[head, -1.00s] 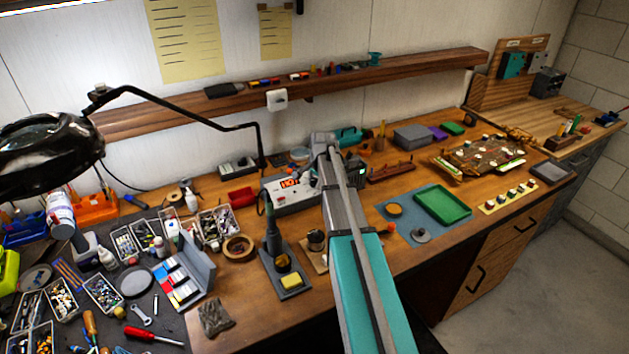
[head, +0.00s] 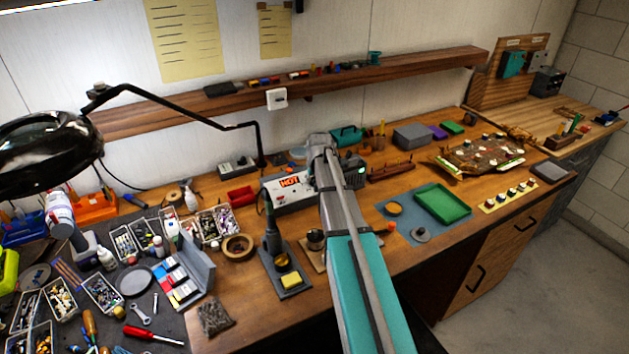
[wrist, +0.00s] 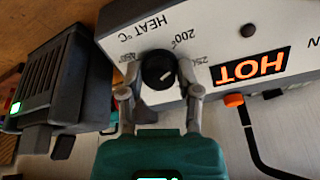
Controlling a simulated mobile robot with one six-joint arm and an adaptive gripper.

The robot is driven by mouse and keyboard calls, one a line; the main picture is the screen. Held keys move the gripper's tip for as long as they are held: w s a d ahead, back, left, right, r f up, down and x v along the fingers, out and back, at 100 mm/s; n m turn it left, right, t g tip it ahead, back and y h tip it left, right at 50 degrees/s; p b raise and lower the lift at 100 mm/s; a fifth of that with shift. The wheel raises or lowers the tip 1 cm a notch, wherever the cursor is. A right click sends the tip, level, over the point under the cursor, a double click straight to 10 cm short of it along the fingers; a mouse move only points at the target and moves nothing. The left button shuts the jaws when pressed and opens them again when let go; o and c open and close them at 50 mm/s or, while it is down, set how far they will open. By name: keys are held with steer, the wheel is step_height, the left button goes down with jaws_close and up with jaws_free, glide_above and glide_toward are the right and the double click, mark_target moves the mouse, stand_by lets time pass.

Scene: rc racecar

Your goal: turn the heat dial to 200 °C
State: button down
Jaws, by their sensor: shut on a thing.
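The black heat dial (wrist: 158,70) sits on the white front of the station, with "HEAT °C" and temperature numbers printed around it. The print appears upside down in the wrist view. A short pale mark on the dial points to the right, roughly toward the number that starts with 25. The "200°" print (wrist: 181,38) is above and right of the dial. My gripper (wrist: 160,82) is shut on the dial, one finger on each side. In the head view my arm hides the dial; the station (head: 290,196) shows left of my wrist.
An orange "HOT" sign (wrist: 250,64) is beside the dial. A dark grey slotted box (wrist: 52,84) with a green light stands close at left in the wrist view. A soldering iron stand (head: 280,262) is in front of the station. A magnifier lamp (head: 45,150) hangs at left.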

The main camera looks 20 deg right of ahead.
steer(key=shift+n, duration=1.1)
steer(key=shift+c, duration=1.5)
jaws_free()
steer(key=shift+m, duration=0.3)
